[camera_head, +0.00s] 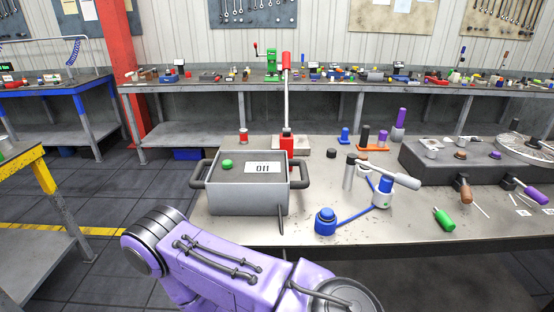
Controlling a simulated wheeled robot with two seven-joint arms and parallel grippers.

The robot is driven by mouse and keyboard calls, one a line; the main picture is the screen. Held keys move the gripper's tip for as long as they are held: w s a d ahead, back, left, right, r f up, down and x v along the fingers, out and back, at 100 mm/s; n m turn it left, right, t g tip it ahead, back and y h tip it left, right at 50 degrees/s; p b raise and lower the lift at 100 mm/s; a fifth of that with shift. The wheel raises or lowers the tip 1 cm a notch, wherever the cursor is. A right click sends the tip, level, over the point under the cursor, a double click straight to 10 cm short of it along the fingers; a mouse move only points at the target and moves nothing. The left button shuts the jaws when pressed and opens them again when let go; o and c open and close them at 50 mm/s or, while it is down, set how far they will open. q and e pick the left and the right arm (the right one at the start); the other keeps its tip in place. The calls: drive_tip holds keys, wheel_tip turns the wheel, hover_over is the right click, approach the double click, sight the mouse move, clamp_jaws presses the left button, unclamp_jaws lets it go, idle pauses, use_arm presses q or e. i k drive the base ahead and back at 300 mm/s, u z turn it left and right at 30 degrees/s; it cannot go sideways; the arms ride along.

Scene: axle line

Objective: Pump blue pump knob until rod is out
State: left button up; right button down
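A purple link of one of my arms crosses the bottom of the head view, below the bench edge. Neither gripper shows, and nothing touches the knob.
A grey box (238,198) with side handles, a green button and a label stands left of the knob. A red-based lever press (287,140) stands behind it. A dark grey block (425,165), screwdrivers and small parts fill the right side. The bench front edge is mostly clear.

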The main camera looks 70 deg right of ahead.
sight(327, 213)
drive_tip(key=u, duration=0.05)
drive_tip(key=i, duration=1.6)
drive_tip(key=z, duration=3.3)
